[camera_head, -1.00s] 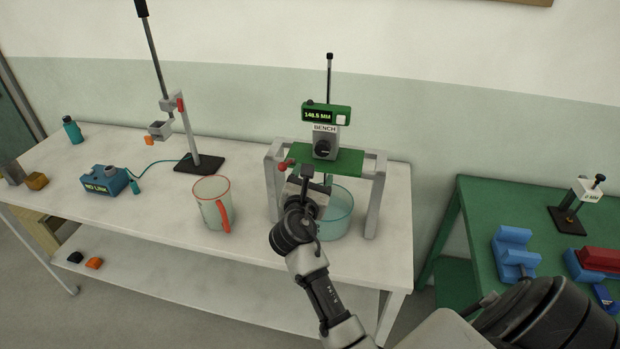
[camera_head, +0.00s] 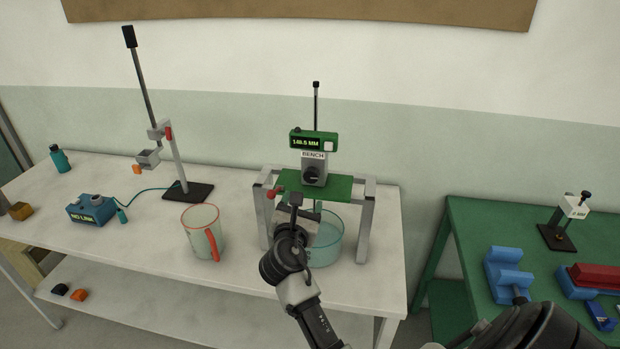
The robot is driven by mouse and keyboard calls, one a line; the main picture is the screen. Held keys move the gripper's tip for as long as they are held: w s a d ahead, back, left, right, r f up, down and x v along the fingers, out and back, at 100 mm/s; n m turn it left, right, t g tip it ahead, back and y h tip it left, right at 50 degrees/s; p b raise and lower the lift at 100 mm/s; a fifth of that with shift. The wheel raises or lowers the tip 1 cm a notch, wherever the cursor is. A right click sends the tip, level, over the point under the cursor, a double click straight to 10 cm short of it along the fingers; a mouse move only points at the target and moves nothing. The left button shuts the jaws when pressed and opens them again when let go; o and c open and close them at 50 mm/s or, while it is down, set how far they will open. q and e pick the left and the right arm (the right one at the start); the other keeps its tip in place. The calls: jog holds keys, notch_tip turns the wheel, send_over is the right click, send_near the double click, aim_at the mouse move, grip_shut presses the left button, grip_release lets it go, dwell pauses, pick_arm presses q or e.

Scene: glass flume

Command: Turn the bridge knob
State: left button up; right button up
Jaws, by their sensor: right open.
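The bridge is a grey frame with a green plate (camera_head: 335,187) on top, standing on the white table over a clear teal-tinted basin (camera_head: 328,245). A grey block marked BENCH on the plate carries the black bridge knob (camera_head: 314,176). Above it a green readout (camera_head: 312,140) shows about 148.5 MM. A small red knob (camera_head: 272,194) sits at the plate's left end. My right gripper (camera_head: 298,212) is open, in front of and below the plate and the black knob, apart from that knob. Its fingers are partly hidden by its own wrist.
A clear mug with a red rim (camera_head: 189,235) stands left of the bridge. Further left are a black-based stand (camera_head: 188,192), a blue NO LINK box (camera_head: 91,209) and a teal bottle (camera_head: 60,159). A green table (camera_head: 455,235) with blue holders stands at the right.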

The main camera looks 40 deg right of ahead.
jog(key=n+t+h+b, duration=0.1)
jog(key=n+t+b, duration=0.45)
jog(key=b, duration=1.05)
send_near(310, 179)
jog(key=n+g, duration=0.1)
jog(key=shift+n, duration=0.55)
jog(key=x, duration=0.3)
jog(key=p+x, duration=0.1)
jog(key=x, duration=0.2)
jog(key=p+x, duration=0.1)
jog(key=x, duration=0.3)
jog(key=shift+a+r, duration=0.1)
jog(key=shift+r, duration=0.3)
jog(key=shift+c, duration=0.3)
jog(key=c, duration=0.9)
jog(key=m+b, duration=0.1)
jog(key=m+g+h+b, duration=0.1)
jog(key=m, duration=0.1)
jog(key=m+h+b, duration=0.1)
jog(key=shift+a+f+b, duration=0.1)
jog(key=shift+f+b, duration=0.2)
jog(key=shift+b, duration=0.05)
jog(key=m+g+b, duration=0.1)
jog(key=m, duration=0.1)
jog(key=shift+r+m+h, duration=0.15)
jog(key=shift+m+h, duration=0.25)
jog(key=shift+r+g, duration=0.1)
jog(key=shift+g, duration=0.15)
